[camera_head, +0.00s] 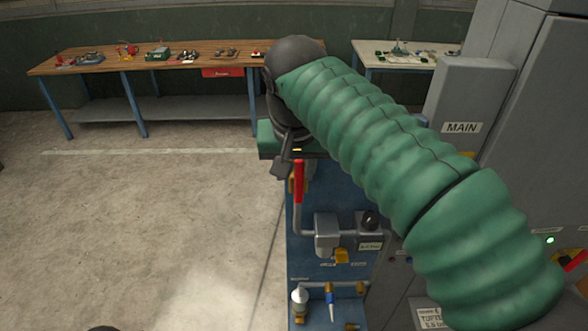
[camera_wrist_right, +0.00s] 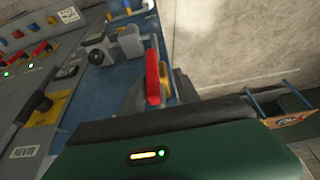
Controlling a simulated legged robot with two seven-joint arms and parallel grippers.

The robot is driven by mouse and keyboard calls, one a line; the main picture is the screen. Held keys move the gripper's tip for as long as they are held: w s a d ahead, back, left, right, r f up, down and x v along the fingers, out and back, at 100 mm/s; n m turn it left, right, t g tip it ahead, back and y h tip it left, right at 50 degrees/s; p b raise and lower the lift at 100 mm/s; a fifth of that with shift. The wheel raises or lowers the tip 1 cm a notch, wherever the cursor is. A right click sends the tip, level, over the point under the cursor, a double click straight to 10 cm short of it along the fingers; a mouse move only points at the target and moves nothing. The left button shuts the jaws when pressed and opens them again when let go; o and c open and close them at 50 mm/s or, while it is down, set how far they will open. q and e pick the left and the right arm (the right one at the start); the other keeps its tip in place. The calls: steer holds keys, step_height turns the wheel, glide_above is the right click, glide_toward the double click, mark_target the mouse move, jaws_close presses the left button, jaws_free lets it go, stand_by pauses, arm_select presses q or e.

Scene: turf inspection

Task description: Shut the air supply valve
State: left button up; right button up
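The air supply valve's red lever handle (camera_head: 298,182) stands upright on the left side of the blue panel (camera_head: 299,245), above a grey pipe. The lever also shows in the wrist view (camera_wrist_right: 153,75), with a yellow part at its base. My right gripper (camera_head: 284,166) is just above and left of the lever's top in the head view. In the wrist view its grey fingers (camera_wrist_right: 160,92) are spread, with the lever seen between or beyond them. I cannot tell if they touch it. My green-sleeved right arm hides much of the panel. My left gripper is not clearly visible.
A grey cabinet marked MAIN (camera_head: 461,127) stands at right. The panel carries a grey valve box (camera_head: 326,234), a black knob (camera_head: 370,219) and small fittings below. A long wooden workbench (camera_head: 180,62) stands at the back. The concrete floor at left is clear.

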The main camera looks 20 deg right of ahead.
steer(key=shift+s+d+f, duration=0.1)
steer(key=shift+s+d, duration=0.25)
steer(key=shift+d, duration=0.25)
steer(key=shift+c, duration=0.5)
steer(key=shift+w+f, duration=0.15)
steer(key=shift+w, duration=0.1)
steer(key=c, duration=0.5)
steer(key=shift+a, duration=0.25)
jaws_close()
